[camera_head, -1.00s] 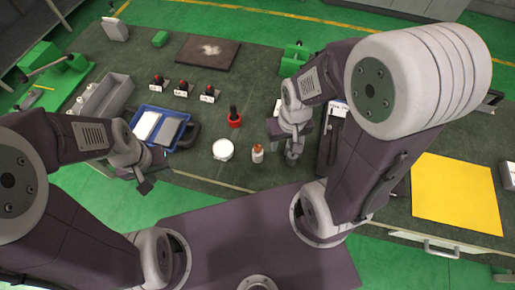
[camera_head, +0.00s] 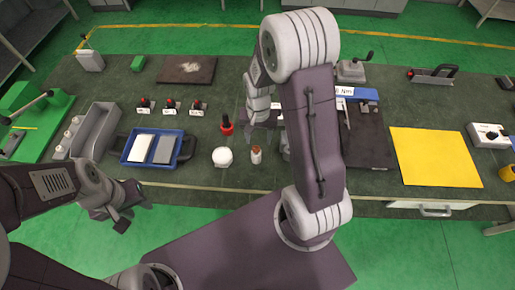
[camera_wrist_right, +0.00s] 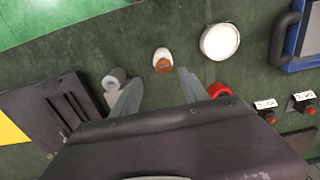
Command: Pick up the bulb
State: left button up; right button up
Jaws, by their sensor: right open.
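A small white piece with an orange-brown end, apparently the bulb (camera_head: 256,157), stands upright near the table's front edge. In the right wrist view the bulb (camera_wrist_right: 162,57) is just beyond and between my right fingertips, not touched. My right gripper (camera_wrist_right: 157,88) is open and empty, fingers spread. In the head view my right gripper (camera_head: 258,122) hangs over the table behind the bulb, partly hidden by its own arm. My left gripper (camera_head: 133,212) is open and empty off the table's front edge, far left of the bulb.
A round white-topped jar (camera_head: 222,157) stands close left of the bulb. A red-based tool (camera_head: 227,126) is behind them. A grey cylinder (camera_wrist_right: 116,76) lies beside one right finger. A blue tray (camera_head: 127,157) is left; a yellow sheet (camera_head: 434,157) is right.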

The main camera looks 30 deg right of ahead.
aim_at(256, 146)
jog(key=shift+s+a+f, duration=0.1)
jog(key=shift+a+f, duration=0.15)
jog(key=shift+a, duration=0.65)
jog(key=f, duration=0.2)
jog(key=d+f, duration=0.1)
jog(key=f, duration=0.1)
jog(key=shift+d+f+p, duration=0.1)
jog(key=shift+f+p, duration=0.25)
jog(key=shift+f, duration=0.05)
jog(key=shift+a+r, duration=0.1)
jog(key=shift+a, duration=0.3)
jog(key=c, duration=1)
pick_arm(q)
jog(key=shift+s+a+r, duration=0.1)
jog(key=shift+a+r, duration=0.25)
jog(key=shift+a, duration=0.1)
pick_arm(e)
jog(key=shift+d, duration=0.2)
grip_shut()
